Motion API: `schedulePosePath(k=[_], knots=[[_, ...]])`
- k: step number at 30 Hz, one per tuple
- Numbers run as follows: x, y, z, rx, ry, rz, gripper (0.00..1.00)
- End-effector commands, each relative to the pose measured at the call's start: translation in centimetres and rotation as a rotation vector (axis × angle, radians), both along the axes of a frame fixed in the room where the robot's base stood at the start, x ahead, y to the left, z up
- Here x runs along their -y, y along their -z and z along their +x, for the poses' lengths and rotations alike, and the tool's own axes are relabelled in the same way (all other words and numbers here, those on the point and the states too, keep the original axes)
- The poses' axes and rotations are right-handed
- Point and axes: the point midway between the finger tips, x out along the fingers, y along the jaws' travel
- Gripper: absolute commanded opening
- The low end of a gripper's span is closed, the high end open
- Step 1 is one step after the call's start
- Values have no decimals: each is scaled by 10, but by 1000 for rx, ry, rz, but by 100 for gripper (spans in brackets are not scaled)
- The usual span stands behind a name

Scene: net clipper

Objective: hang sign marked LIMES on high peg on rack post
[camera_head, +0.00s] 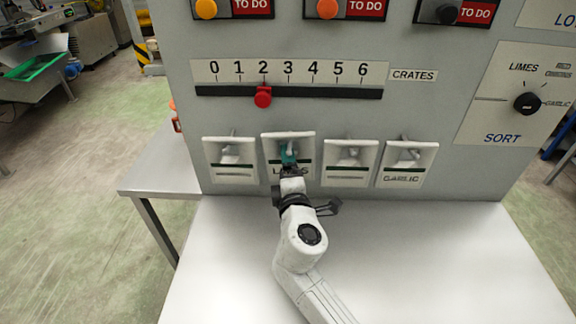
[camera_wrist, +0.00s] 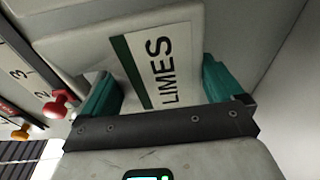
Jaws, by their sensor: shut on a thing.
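The LIMES sign (camera_head: 305,142) is a white plate with a dark green stripe, second from left in a row of plates on the grey panel. It is close up in the wrist view (camera_wrist: 150,70), its lettering sideways between my teal fingers. My gripper (camera_head: 289,152) is shut on the sign, in front of its middle, and hides part of its lettering. A grey peg or hook shows above my fingers in the head view. I cannot tell whether the plate still touches it. No rack post with a high peg is recognisable in either view.
A similar plate (camera_head: 230,172) hangs to the left. To the right hang another plate (camera_head: 350,165) and the GARLIC plate (camera_head: 408,165). Above them is a crates scale with a red slider (camera_head: 263,97). The metal table (camera_head: 450,260) below is clear beside my arm.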

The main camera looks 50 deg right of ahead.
Motion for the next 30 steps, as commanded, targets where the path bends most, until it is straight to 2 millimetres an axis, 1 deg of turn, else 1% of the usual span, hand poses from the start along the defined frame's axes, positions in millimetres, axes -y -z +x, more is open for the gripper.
schedulePosePath(k=[1, 4, 12, 17, 18, 20, 30], knots=[[5, 0, 5, -1, 1, -1, 59], [8, 7, 8, -2, 0, 1, 59], [8, 8, 9, 0, -1, 0, 59], [8, 13, 9, 0, -2, 0, 59], [8, 12, 9, 0, -1, 0, 96], [8, 11, 9, 0, -1, 0, 100], [9, 11, 8, -1, 0, 1, 100]])
